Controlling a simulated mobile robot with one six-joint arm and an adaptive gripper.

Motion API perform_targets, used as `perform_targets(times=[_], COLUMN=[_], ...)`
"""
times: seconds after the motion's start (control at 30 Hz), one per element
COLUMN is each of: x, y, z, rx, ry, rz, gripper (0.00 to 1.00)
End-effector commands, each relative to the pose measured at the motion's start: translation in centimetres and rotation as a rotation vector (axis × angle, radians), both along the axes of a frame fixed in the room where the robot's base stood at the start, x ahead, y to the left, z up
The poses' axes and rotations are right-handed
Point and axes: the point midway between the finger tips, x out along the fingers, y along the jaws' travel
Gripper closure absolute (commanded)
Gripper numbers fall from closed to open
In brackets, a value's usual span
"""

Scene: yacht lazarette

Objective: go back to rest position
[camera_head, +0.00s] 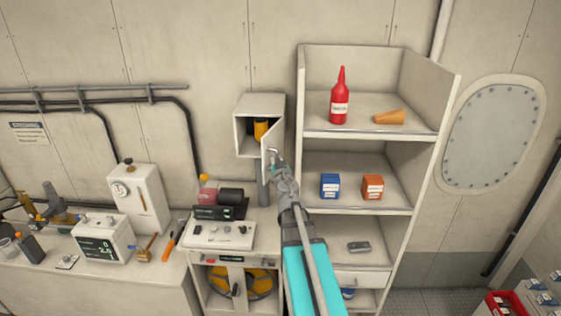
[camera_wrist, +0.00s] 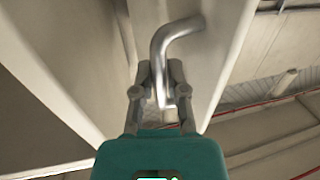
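A small white wall cabinet (camera_head: 244,102) hangs left of the tall shelf unit. Its door (camera_head: 272,135) stands open, swung out to the right. A yellow can-like item (camera_head: 261,129) and a dark item beside it sit inside. My gripper (camera_head: 274,162) is at the free edge of the open door. In the wrist view, my gripper's fingers (camera_wrist: 160,72) are close together on either side of a bent metal door handle (camera_wrist: 168,42) and appear shut on it. The fingertips are too small in the head view to check contact.
A bench (camera_head: 150,285) with instruments lies left and below. A red crate (camera_head: 505,304) stands at the lower right.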

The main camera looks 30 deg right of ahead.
Motion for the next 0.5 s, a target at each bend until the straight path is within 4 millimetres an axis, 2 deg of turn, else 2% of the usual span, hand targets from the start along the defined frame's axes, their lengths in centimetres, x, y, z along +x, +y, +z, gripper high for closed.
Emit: perform_targets(times=[0.03,0.13,0.5], x=[-0.02,-0.03,-0.02], y=[-0.03,-0.06,-0.11], z=[0.00,0.00,0.00], rx=[0.000,0.000,-0.001], ry=[0.000,0.000,0.000], rz=[-0.001,-0.001,-0.002], gripper=[0.68,0.49,0.49])
